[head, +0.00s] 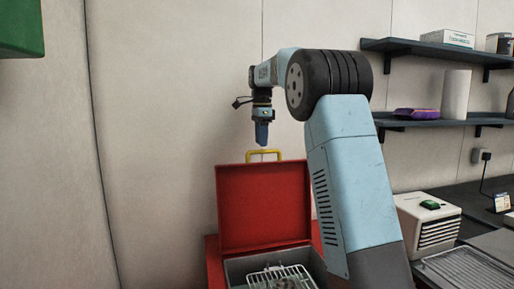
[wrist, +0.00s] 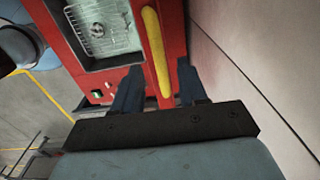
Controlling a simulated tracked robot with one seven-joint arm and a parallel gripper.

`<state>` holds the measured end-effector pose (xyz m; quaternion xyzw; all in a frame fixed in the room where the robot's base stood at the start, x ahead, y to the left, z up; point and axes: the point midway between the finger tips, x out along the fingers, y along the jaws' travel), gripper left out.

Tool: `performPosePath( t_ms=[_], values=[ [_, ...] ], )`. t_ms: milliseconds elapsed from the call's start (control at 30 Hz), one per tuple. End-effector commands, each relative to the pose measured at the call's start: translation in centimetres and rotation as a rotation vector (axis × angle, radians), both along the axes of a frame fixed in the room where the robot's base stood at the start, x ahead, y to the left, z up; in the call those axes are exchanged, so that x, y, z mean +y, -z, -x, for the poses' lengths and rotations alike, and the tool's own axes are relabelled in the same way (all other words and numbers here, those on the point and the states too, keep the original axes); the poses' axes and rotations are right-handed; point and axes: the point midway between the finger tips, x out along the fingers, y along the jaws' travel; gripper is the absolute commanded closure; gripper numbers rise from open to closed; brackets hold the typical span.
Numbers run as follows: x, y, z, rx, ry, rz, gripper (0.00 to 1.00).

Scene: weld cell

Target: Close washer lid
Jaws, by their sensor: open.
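The red washer lid (head: 262,205) stands open and upright behind the washer basin, with a yellow handle (head: 263,154) on its top edge. The grey basin (head: 236,268) with a wire rack shows below it. My gripper (head: 262,142) is above the lid, close to the handle. In the wrist view my gripper (wrist: 158,88) is open, with a dark finger on each side of the yellow handle (wrist: 156,50). Whether the fingers touch the handle cannot be told. The basin (wrist: 120,58) shows to the left there, with the rack and a round metal part in it.
A pale wall (head: 180,130) stands close behind the lid. Shelves (head: 440,121) with a paper roll and other items hang at the right. A white box-shaped unit (head: 425,222) and a wire tray stand at the lower right. A green object (head: 20,28) is at the upper left.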

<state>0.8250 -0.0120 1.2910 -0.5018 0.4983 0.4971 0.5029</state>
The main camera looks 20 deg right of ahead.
Motion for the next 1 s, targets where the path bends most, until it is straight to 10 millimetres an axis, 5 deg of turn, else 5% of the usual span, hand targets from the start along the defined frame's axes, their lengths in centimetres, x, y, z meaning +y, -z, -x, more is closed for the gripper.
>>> performPosePath(
  t_ms=[233, 633, 1000],
  values=[
    [0.0, 2.6, 0.0, 0.001, 0.0, 0.0, 0.58],
    [0.0, 3.2, 0.0, -0.001, 0.0, 0.0, 0.58],
    [0.0, 3.2, 0.0, -0.001, 0.0, 0.0, 0.93]
  ],
)
